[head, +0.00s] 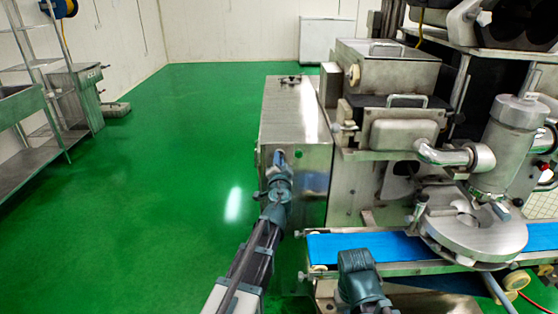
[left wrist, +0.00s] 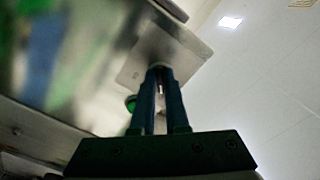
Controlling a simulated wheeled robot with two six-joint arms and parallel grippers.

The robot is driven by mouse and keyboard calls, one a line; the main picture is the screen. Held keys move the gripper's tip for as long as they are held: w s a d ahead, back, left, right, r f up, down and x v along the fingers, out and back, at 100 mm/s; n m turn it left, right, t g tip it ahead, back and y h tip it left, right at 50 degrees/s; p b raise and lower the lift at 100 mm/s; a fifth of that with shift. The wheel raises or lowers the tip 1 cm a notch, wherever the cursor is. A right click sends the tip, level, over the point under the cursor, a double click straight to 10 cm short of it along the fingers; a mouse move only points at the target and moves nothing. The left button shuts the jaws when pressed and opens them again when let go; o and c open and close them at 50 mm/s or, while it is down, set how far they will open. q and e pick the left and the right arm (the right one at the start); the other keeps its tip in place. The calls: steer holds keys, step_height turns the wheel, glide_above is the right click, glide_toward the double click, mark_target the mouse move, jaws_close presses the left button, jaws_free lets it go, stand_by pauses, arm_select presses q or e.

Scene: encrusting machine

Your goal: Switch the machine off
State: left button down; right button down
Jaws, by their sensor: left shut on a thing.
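The encrusting machine (head: 390,130) stands on the right, with a steel cabinet (head: 294,110) at its left end. My left gripper (head: 279,158) is up against the near face of this cabinet, just left of a green button (head: 299,154). In the left wrist view, the two blue fingers (left wrist: 160,75) are shut on a small switch at the steel face; the switch is mostly hidden by the fingertips. The green button (left wrist: 131,103) shows beside them. My right gripper (head: 360,275) is at the bottom, above the front edge of the belt; its fingertips are hidden.
A blue conveyor belt (head: 375,246) runs in front of the machine, below a round steel turntable (head: 478,232). Steel shelving (head: 40,125) stands at the far left. The green floor (head: 190,130) between is clear.

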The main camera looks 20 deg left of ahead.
arm_select(q)
steer(key=shift+s, duration=0.1)
steer(key=c, duration=0.9)
jaws_free()
